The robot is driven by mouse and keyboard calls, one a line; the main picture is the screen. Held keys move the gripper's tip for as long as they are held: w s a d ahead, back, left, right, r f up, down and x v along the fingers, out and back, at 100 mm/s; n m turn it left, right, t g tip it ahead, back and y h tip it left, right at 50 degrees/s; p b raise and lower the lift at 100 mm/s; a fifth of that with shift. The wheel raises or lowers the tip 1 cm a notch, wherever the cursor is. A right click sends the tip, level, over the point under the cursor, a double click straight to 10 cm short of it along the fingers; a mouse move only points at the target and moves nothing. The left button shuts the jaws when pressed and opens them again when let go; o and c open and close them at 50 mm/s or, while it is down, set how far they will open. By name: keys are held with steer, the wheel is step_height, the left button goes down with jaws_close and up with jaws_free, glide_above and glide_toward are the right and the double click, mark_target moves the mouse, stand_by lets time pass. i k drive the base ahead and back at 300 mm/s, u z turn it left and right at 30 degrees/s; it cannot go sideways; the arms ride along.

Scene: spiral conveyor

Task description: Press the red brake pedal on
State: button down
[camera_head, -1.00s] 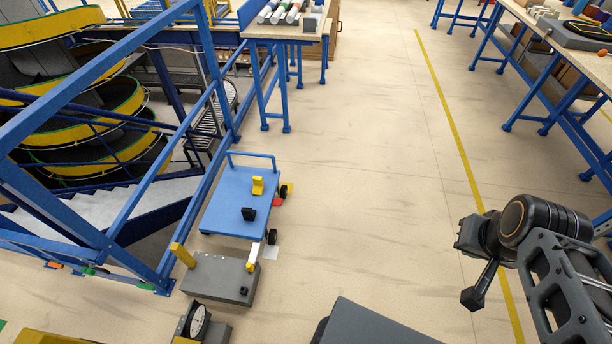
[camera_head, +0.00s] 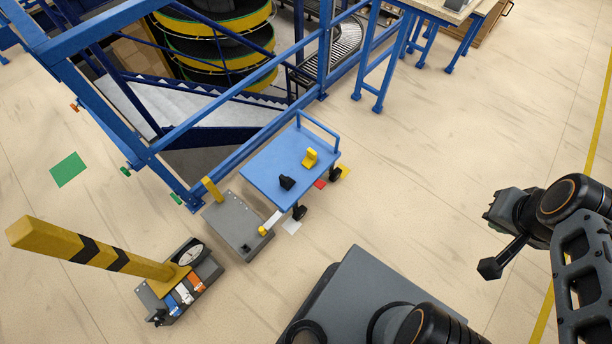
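A small red piece (camera_head: 320,184), which looks like the red brake pedal, lies low at the right edge of the blue flat cart (camera_head: 268,180), near a wheel. It is partly hidden by the cart deck. The cart stands on the floor with its push handle at the far end. A yellow block (camera_head: 309,158) and a black block (camera_head: 287,183) sit on its deck. My gripper (camera_head: 490,268) seems to be the dark end piece at the right, well apart from the cart and the red piece.
A grey box (camera_head: 238,228) with a yellow post stands against the cart's near end. A dial unit (camera_head: 188,254) with a yellow-black striped pole (camera_head: 95,251) stands nearer left. Blue railing (camera_head: 165,145) borders the cart's far left. The floor right of the cart is clear.

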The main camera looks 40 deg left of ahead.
mark_target(319, 184)
steer(key=u, duration=1.1)
steer(key=i, duration=0.95)
steer(key=u, duration=0.9)
